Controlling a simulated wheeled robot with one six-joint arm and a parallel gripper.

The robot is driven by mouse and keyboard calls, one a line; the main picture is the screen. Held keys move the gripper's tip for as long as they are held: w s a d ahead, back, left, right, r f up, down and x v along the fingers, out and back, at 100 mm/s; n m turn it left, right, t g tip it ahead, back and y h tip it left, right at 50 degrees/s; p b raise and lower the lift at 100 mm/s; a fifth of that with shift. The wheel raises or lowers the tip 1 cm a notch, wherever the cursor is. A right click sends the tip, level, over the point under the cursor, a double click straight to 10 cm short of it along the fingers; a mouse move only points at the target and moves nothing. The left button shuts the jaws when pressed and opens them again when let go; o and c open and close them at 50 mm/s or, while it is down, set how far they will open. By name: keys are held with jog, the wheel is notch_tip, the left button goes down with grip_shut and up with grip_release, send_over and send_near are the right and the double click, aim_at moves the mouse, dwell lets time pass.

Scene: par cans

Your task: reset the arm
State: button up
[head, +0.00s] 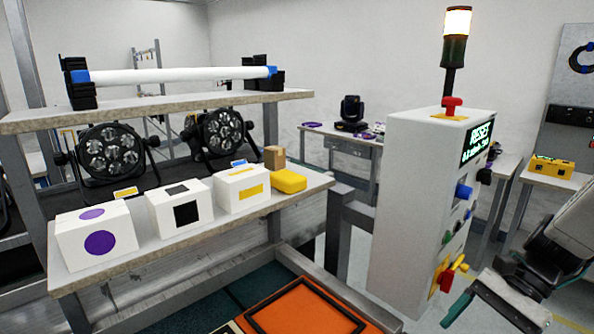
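My gripper (512,295) is at the lower right, partly cut by the frame edge. Its two teal-edged fingers look apart, with nothing seen between them. It is beside the lower right of a white control box (408,200), near a red lever (450,275) on a yellow plate. The box's screen (477,142) reads RESET in green; its second line is too small to read. A red knob (452,105) on a yellow plate tops the box. Blue (463,192), black and green controls sit on its side. A lamp column (457,35) glows warm white.
An orange tray (270,300) with a black frame lies low in front. A bench (335,133) stands behind.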

jog(key=s+a+r+n+t+h, duration=0.1)
jog(key=s+a+r+n+h, duration=0.2)
jog(key=n, duration=0.4)
jog(key=s+a+r+n+t+h, duration=0.2)
jog(key=s+a+r+n+h, duration=0.1)
jog(key=r+n, duration=0.4)
jog(key=s+r+h, duration=0.1)
jog(key=h, duration=0.1)
jog(key=shift+a+r+t+h, duration=0.15)
jog(key=shift+r+t+h, duration=0.1)
jog(key=shift+t+h, duration=0.05)
dwell(1.0)
